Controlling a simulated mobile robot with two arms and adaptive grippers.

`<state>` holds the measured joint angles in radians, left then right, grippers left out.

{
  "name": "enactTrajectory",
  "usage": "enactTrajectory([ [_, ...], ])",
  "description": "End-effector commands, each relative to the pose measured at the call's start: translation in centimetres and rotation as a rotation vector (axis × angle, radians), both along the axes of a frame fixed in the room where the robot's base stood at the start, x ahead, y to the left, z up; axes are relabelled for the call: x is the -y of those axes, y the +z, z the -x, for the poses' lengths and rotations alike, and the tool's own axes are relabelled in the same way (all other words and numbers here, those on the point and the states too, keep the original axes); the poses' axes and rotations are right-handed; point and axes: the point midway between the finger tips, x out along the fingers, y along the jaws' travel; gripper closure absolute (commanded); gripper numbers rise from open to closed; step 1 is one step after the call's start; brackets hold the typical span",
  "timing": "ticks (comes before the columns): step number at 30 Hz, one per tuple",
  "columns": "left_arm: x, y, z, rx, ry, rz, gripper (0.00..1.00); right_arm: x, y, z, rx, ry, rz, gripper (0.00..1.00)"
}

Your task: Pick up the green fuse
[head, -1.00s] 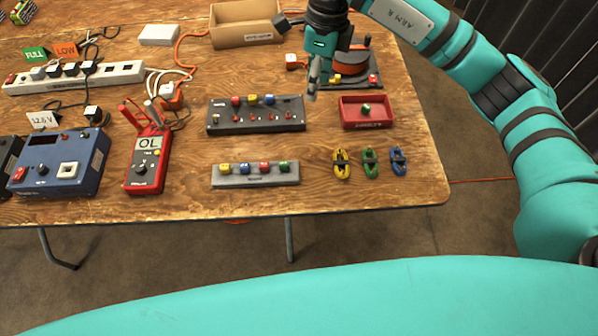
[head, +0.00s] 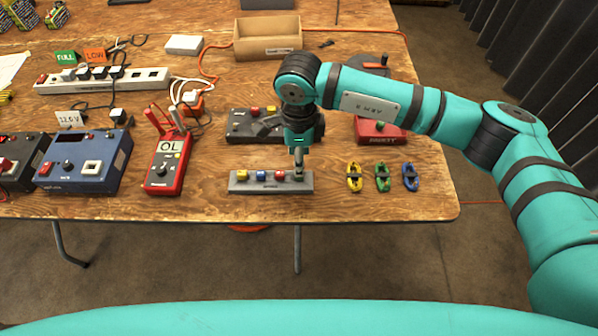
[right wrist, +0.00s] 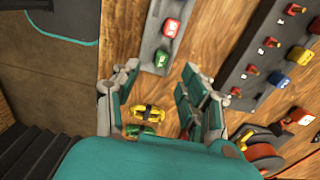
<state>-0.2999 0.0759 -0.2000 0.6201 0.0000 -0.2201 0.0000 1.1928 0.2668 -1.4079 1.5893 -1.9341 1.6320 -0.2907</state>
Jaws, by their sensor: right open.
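A grey strip (head: 238,187) near the table's front edge holds a yellow fuse (head: 243,175), a blue fuse (head: 262,175), a red fuse (head: 280,175) and, at its right end, a green fuse. My right gripper (head: 298,168) is over that right end and mostly hides the green fuse in the head view. In the right wrist view, the green fuse (right wrist: 161,60) sits on the strip just ahead of and between the open, empty fingers (right wrist: 160,72). Another green fuse (head: 380,126) lies in a red tray (head: 383,140), partly behind my arm. My left gripper is not in view.
Yellow (head: 354,177), green (head: 382,177) and blue (head: 410,177) clip-like pieces lie right of the strip. A dark fuse panel (head: 240,128) is behind it. A red meter (head: 165,170) and a blue box (head: 85,165) stand left.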

Motion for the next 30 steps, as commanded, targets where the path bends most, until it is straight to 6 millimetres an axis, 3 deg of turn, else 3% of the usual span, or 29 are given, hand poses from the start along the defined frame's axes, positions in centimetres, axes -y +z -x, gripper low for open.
enactTrajectory([
  [12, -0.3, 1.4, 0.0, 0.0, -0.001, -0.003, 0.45, 0.0, -4.9, -0.2, -0.002, -0.002, 0.001, 0.56],
  [21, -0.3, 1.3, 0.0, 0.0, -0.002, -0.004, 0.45, 0.0, -5.4, -0.2, 0.001, -0.001, 0.0, 0.57],
  [30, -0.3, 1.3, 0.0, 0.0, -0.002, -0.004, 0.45, 0.0, -5.3, -0.2, 0.001, -0.001, 0.0, 0.96],
])
